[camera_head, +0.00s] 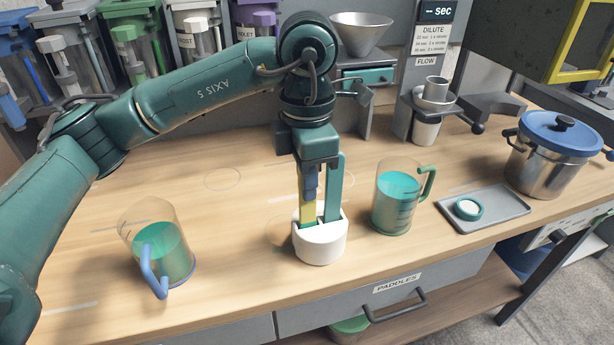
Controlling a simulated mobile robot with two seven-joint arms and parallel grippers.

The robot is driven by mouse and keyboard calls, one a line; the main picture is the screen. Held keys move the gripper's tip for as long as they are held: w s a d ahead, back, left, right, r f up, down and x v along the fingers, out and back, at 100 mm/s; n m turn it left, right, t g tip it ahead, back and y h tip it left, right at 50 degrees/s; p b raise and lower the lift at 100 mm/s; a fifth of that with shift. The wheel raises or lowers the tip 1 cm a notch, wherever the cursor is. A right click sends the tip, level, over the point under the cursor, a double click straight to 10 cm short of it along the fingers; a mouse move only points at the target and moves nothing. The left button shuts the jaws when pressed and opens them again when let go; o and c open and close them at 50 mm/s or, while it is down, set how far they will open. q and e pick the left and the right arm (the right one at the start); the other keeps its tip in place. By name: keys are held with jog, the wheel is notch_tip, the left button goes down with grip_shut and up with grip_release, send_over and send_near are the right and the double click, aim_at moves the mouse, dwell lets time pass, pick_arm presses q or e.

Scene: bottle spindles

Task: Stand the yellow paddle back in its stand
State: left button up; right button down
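The stand's front wall hides the paddles' lower ends. My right gripper is not in view.
A blue-handled jug (163,250) of green liquid stands left. A green-handled jug (398,198) stands close right of the stand. Farther right are a grey tray (497,211) with a small round dish and a blue-lidded pot (545,165). The table between left jug and stand is clear.

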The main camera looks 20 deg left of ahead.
pick_arm(q)
jog(key=o, duration=0.4)
jog(key=shift+o, duration=0.2)
